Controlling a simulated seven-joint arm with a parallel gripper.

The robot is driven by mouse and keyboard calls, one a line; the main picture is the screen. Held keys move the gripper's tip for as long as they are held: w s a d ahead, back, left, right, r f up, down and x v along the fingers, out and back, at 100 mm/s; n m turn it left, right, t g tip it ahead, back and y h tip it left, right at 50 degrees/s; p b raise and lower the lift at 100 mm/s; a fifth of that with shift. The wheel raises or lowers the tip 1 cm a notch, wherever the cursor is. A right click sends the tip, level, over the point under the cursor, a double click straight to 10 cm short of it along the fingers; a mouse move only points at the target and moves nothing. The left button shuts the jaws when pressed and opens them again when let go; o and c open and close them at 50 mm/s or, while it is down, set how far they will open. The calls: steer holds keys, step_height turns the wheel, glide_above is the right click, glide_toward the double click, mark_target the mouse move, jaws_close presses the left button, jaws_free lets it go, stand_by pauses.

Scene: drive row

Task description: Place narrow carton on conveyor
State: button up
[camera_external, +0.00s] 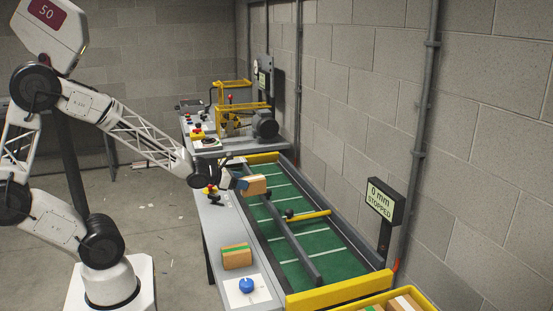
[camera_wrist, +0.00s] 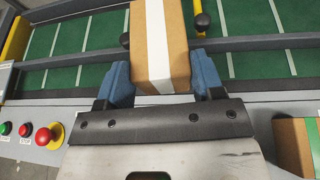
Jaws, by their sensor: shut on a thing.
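A narrow brown carton (camera_wrist: 178,55) with a white stripe is between the blue fingers of my gripper (camera_wrist: 160,85) in the wrist view. My gripper is shut on it. In the external view, my gripper (camera_external: 236,184) holds the carton (camera_external: 254,185) at the near edge of the conveyor, and it seems to be above the surface. The green conveyor belt (camera_external: 318,262) with white cross lines runs beyond the grey worktop. The carton's underside and any gap to the belt are hidden.
A grey rail (camera_external: 290,240) and yellow bar (camera_external: 308,215) cross the belt. The display (camera_external: 381,199) reads "0 mm STOPPED". A red button (camera_wrist: 44,136) sits at left in the wrist view.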

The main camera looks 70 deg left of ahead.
steer(key=s+d+f+h, duration=0.1)
steer(key=s+d+f, duration=0.5)
steer(key=s+d, duration=0.4)
steer(key=shift+s+d+m, duration=0.25)
steer(key=shift+s+m, duration=0.15)
steer(key=shift+s, duration=1.2)
steer(key=shift+f, duration=0.1)
steer(key=shift+f, duration=2)
steer(key=shift+f, duration=2)
steer(key=shift+f, duration=0.15)
